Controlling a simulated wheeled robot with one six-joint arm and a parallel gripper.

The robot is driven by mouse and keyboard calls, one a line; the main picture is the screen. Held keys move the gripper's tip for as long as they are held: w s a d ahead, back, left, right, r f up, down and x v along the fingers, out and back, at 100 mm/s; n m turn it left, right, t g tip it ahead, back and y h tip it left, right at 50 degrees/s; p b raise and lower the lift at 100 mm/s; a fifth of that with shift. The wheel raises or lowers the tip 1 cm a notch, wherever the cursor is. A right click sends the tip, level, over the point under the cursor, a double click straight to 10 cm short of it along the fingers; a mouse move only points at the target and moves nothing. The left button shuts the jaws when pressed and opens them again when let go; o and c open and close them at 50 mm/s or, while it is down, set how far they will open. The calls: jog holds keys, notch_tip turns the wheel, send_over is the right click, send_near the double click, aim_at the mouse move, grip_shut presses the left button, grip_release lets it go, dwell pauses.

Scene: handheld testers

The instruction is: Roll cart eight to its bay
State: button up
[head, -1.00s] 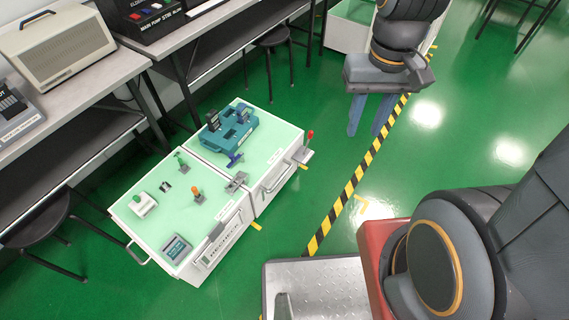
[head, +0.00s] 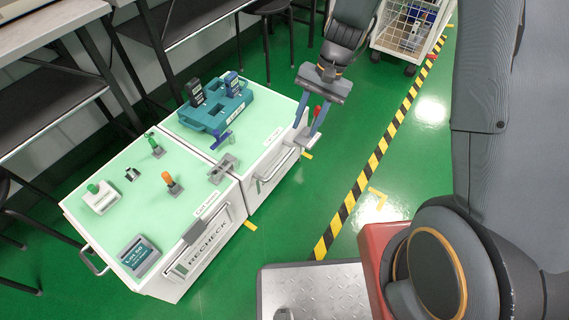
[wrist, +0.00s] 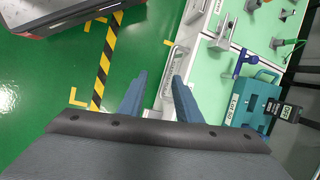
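Two white carts with pale green tops stand end to end. The far cart (head: 262,125) has a front handle (head: 275,166), which also shows in the wrist view (wrist: 178,62).
Benches and stools line the left. A wire-basket cart (head: 410,30) stands at the back.

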jog(key=m+y+b, duration=0.1)
jog(key=m+b, duration=0.1)
jog(key=b, duration=0.3)
send_near(282, 161)
jog(key=shift+b+x, duration=1.5)
jog(key=shift+x, duration=2.3)
jog(key=shift+c, duration=0.3)
grip_shut()
